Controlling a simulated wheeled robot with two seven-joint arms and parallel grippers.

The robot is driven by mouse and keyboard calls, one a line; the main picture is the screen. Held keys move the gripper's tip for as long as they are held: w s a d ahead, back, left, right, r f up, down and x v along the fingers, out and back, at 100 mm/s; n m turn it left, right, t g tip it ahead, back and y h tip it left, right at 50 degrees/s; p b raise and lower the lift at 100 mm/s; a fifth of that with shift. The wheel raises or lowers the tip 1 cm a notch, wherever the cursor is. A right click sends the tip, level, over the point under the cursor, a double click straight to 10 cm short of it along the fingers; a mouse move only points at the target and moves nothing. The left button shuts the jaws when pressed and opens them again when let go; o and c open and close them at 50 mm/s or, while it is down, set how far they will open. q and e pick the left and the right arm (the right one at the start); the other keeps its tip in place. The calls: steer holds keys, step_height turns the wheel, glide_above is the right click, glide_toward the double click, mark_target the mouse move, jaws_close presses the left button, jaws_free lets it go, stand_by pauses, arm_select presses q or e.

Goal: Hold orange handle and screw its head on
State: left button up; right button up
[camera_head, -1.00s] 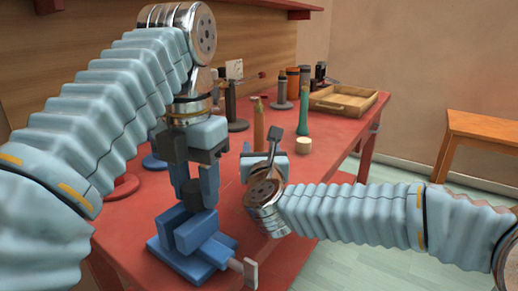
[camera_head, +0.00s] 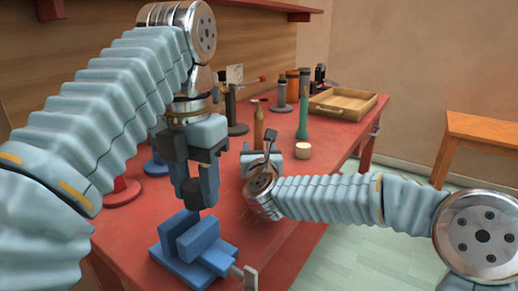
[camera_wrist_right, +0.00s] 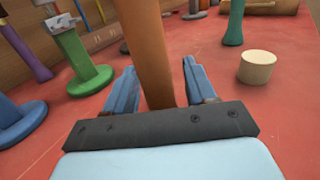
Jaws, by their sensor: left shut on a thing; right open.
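The orange-brown handle (camera_head: 259,122) stands upright on the red table, beyond my right gripper in the head view. In the right wrist view the handle (camera_wrist_right: 154,50) rises between the two blue fingers of my right gripper (camera_wrist_right: 153,85), which are open with gaps on both sides. In the head view my right gripper (camera_head: 262,153) is mostly hidden by its own wrist. My left gripper (camera_head: 196,188) points down just above the blue vise (camera_head: 190,250) and is shut on a small brown piece (camera_head: 199,156), mostly hidden by the jaws; I cannot tell its full shape.
A cream cylinder (camera_head: 303,151) and a green handle (camera_head: 302,120) stand right of the orange handle. A wooden tray (camera_head: 342,105) and several dark and orange cylinders stand farther back. A green-based stand (camera_wrist_right: 90,80) is left in the wrist view. The table's right front is clear.

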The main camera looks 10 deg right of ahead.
mark_target(258, 111)
steer(key=shift+w, duration=0.3)
jaws_close()
stand_by(0.3)
step_height(258, 111, up, 10)
steer(key=shift+p, duration=0.35)
